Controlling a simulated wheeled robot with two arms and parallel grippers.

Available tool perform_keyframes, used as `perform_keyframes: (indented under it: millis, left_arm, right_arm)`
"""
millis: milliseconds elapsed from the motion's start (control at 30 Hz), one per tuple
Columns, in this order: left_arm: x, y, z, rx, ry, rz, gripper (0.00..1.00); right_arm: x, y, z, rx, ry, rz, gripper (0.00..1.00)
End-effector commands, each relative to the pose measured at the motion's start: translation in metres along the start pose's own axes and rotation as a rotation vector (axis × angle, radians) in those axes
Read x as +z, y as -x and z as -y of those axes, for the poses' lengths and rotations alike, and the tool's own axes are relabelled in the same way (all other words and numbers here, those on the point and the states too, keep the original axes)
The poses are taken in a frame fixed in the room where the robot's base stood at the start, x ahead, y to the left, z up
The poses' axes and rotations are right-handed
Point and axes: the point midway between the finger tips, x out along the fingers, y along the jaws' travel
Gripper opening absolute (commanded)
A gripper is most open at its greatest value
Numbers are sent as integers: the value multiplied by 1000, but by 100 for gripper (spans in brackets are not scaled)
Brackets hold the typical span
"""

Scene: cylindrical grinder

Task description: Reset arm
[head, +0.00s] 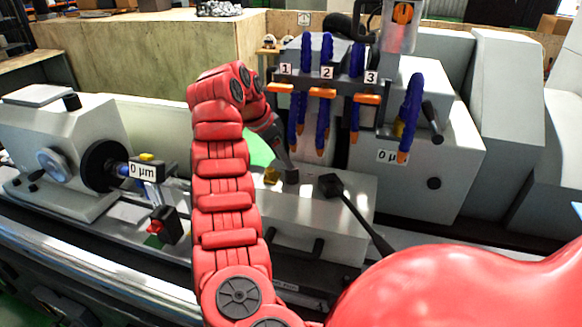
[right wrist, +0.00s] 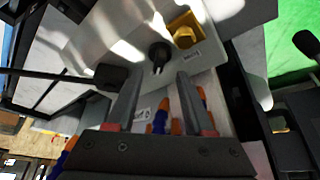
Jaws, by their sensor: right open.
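My right arm rises through the middle of the head view and bends over toward the machine. Its gripper (head: 282,160) points down near a black knob (head: 291,176) on the grey block (head: 325,200). In the right wrist view the two fingers of the gripper (right wrist: 157,90) are apart, with nothing held between them. The black knob (right wrist: 160,55) lies just beyond the fingertips, apart from them as far as I can tell. My left gripper is out of view.
A black lever (head: 355,210) slants across the block's right side. Blue hoses (head: 326,95) with orange tips hang behind, under labels 1, 2 and 3. A grey housing (head: 430,165) stands at right.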

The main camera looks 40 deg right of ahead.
Motion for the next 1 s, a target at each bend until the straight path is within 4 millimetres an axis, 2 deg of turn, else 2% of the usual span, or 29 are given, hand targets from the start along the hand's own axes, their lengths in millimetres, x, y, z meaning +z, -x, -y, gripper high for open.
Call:
perform_keyframes:
  millis: [33, 100, 667, 767, 1000]
  left_arm:
    - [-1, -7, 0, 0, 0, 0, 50]
    - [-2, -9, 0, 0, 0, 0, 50]
    - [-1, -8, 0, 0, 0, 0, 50]
    - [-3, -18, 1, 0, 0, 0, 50]
    - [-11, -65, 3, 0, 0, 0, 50]
  right_arm:
    - [-1, 9, 0, -1, 0, 1, 52]
    - [-1, 13, 0, 0, -1, 1, 52]
    - [0, 12, 0, 1, 0, 0, 52]
    - [-5, 22, 0, 1, 0, 0, 52]
    - [-25, 64, 0, 1, 0, 0, 52]
